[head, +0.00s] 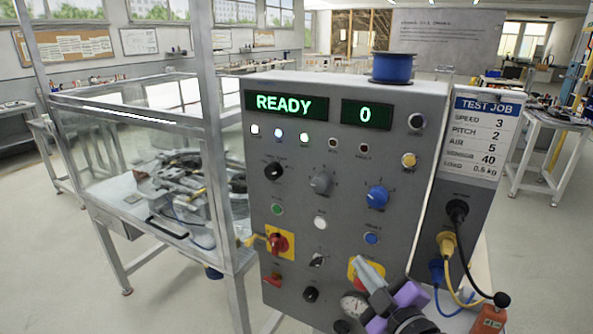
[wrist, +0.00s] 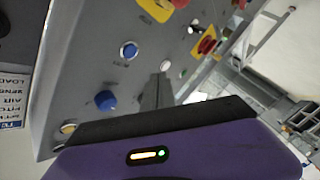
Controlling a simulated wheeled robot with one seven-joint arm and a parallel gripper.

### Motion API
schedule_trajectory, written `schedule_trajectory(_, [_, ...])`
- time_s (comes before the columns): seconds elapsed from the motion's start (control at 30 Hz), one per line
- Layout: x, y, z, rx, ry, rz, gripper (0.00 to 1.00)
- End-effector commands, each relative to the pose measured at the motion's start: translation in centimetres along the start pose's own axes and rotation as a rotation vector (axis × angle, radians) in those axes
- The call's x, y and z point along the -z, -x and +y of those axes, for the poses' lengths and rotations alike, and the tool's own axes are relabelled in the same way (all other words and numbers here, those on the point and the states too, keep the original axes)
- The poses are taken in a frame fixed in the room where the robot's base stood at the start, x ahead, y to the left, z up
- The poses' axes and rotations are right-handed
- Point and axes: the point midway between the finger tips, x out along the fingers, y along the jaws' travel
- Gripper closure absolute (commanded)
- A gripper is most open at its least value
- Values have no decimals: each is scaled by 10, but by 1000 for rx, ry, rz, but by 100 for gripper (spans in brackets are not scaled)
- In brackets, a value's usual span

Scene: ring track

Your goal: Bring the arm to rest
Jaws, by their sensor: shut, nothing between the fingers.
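My gripper (head: 366,272) is at the lower right of the grey control panel (head: 340,135) in the head view. Its grey fingers are shut with nothing between them. They partly cover a red-and-yellow switch in that picture; I cannot tell whether they touch it. The purple gripper body is below and to the right of the fingers. In the wrist view the shut fingers (wrist: 156,92) point toward the panel (wrist: 80,60), near a blue knob (wrist: 105,100) and a white button (wrist: 165,65). The panel display (head: 287,104) reads READY and the other (head: 366,114) reads 0.
A glass-walled enclosure (head: 150,160) with machinery stands left of the panel. A test job card (head: 482,135) and plugged cables (head: 452,260) are on the panel's right side. A blue spool (head: 392,68) sits on top. Open floor (head: 60,270) lies at the left.

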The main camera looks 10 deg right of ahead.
Motion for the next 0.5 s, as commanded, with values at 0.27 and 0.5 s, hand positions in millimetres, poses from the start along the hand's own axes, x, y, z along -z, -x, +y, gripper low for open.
schedule_trajectory(0.27, [12, 14, 36, -155, -230, 53, 100])
schedule_trajectory(0.5, [-2, 67, 23, -243, -436, 73, 100])
